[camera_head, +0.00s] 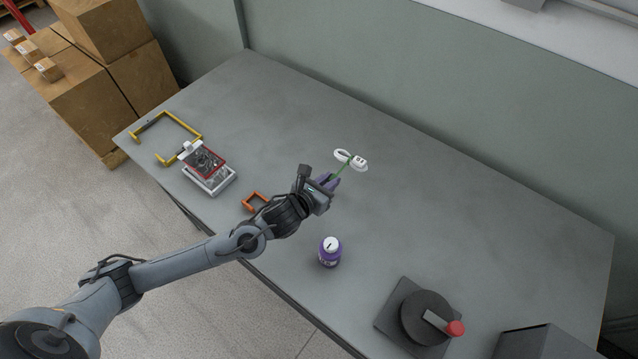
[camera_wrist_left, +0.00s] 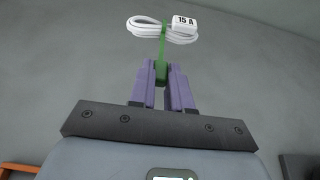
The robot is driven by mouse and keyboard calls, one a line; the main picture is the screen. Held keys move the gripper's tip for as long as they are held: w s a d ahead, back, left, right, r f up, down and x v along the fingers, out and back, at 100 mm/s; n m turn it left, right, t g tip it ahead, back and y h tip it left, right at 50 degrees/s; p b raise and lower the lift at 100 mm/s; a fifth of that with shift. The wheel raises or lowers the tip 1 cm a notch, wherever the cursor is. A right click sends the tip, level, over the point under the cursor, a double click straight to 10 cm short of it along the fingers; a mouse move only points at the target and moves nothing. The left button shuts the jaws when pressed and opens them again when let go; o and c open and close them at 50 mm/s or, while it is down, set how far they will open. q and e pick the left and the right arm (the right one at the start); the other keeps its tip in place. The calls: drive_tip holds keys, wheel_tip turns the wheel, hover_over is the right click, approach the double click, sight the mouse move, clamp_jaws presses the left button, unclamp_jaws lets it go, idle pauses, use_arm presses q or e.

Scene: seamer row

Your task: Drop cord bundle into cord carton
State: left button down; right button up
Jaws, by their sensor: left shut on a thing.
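The cord bundle (camera_head: 352,160) is a white coiled cord with a green tie and a white block. It shows in the wrist view (camera_wrist_left: 165,28), where the block reads "15 A". My left gripper (camera_head: 334,181) has purple fingers, which also show in the wrist view (camera_wrist_left: 162,80). They are shut on the green tie, and the coil sticks out beyond the fingertips over the grey table. I cannot tell how high it is held. No box in view is clearly marked as the cord carton. My right gripper is not in view.
The table (camera_head: 450,200) is clear to the right of the bundle. A purple jar (camera_head: 330,256), an orange bracket (camera_head: 254,203), a red-framed device (camera_head: 205,163) and a yellow frame (camera_head: 168,118) lie around the arm. A crank device (camera_head: 425,315) and grey box (camera_head: 548,343) stand front right. Brown cartons (camera_head: 85,85) stand far left.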

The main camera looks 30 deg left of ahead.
use_arm(q)
drive_tip(key=a+f, duration=0.2)
drive_tip(key=a, duration=0.1)
drive_tip(key=w+a+f, duration=0.1)
drive_tip(key=a+f, duration=0.1)
drive_tip(key=a, duration=0.1)
drive_tip(key=a+f, duration=0.2)
drive_tip(key=a, duration=0.2)
drive_tip(key=shift+w, duration=0.15)
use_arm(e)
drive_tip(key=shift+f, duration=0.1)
use_arm(q)
drive_tip(key=shift+f+b, duration=0.4)
drive_tip(key=shift+f, duration=1.6)
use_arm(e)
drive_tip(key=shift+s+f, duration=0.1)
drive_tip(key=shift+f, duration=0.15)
use_arm(q)
drive_tip(key=shift+f, duration=0.15)
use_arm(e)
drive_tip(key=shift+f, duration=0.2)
use_arm(q)
drive_tip(key=c, duration=1.1)
unclamp_jaws()
drive_tip(key=shift+o, duration=0.2)
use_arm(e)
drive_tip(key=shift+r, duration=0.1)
